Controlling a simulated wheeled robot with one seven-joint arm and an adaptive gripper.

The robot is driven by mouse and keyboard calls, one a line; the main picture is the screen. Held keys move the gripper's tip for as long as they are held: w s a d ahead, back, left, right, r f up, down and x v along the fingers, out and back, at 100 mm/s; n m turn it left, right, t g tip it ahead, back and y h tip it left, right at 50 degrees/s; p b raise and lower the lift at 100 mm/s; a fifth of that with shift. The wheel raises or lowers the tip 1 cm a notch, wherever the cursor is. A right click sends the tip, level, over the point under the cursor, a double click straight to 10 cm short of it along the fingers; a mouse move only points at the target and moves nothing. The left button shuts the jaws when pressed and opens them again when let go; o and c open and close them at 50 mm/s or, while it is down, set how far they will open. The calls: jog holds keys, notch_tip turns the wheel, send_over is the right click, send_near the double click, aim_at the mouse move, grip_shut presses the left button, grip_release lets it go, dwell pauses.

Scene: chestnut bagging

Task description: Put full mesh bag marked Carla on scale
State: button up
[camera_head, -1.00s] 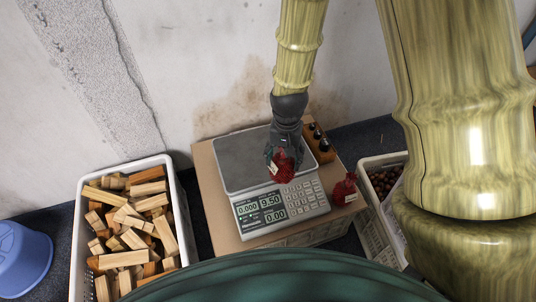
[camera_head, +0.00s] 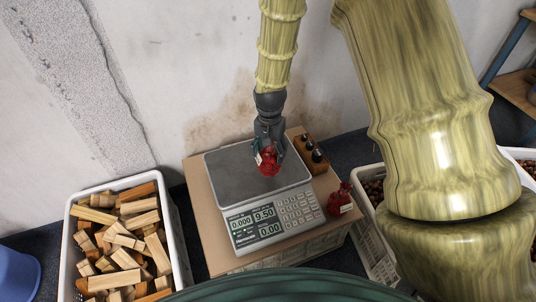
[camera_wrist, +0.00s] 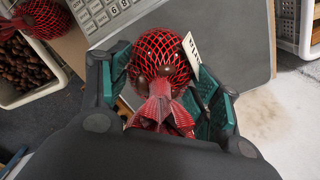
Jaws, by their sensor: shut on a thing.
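My gripper (camera_head: 269,150) is shut on a full red mesh bag (camera_head: 269,163) with a small pale tag. In the wrist view the same bag (camera_wrist: 160,62) shows dark chestnuts inside and sits between the teal finger pads; the writing on its tag (camera_wrist: 191,48) is not legible. The bag is over the plate of the scale (camera_head: 225,176); I cannot tell if it touches. The scale's display reads 0.000, 9.50 and 0.00. A second red mesh bag (camera_head: 340,199) with a tag stands right of the scale's keypad. It also shows in the wrist view (camera_wrist: 42,18).
The scale stands on a cardboard-coloured top (camera_head: 205,225). A wooden block with dark weights (camera_head: 311,152) is behind right. A white crate of wood pieces (camera_head: 177,235) stands left, and a crate of chestnuts (camera_head: 372,245) right. Most of the scale plate is free.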

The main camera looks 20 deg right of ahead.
aim_at(267, 153)
jog(key=shift+w+f, duration=0.15)
jog(key=shift+w, duration=1.1)
jog(key=shift+f+b, duration=0.65)
jog(key=shift+f, duration=1.15)
jog(key=shift+r, duration=0.1)
jog(key=o, duration=1.3)
notch_tip(267, 153, up, 12)
jog(key=p, duration=0.3)
